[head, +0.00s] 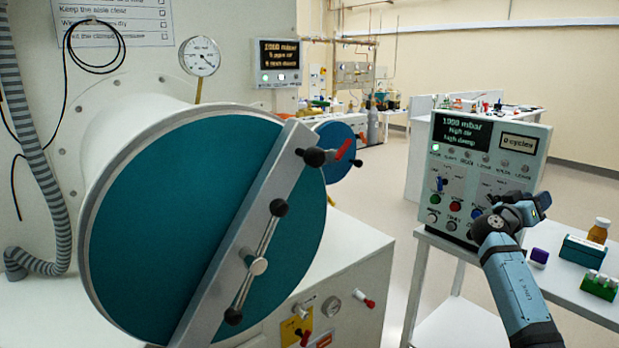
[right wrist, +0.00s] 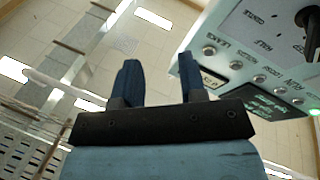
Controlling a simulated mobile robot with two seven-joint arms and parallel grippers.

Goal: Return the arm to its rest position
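My right arm comes in from the lower right of the head view, and its right gripper (head: 541,204) is in front of the right side of the control box (head: 421,160). In the right wrist view the two dark blue fingers of this gripper (right wrist: 160,80) stand apart with nothing between them. The control box (right wrist: 245,25) shows beside them at the right, upside down. I cannot tell whether the gripper touches the box. My left arm and gripper are not in view.
A large round teal door (head: 150,210) with a slanted bar and handle fills the left. A side table (head: 590,309) holds an amber bottle (head: 599,231), a teal box (head: 582,250), a green rack (head: 598,288) and a purple-capped item (head: 539,257). Open floor (head: 385,195) lies between.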

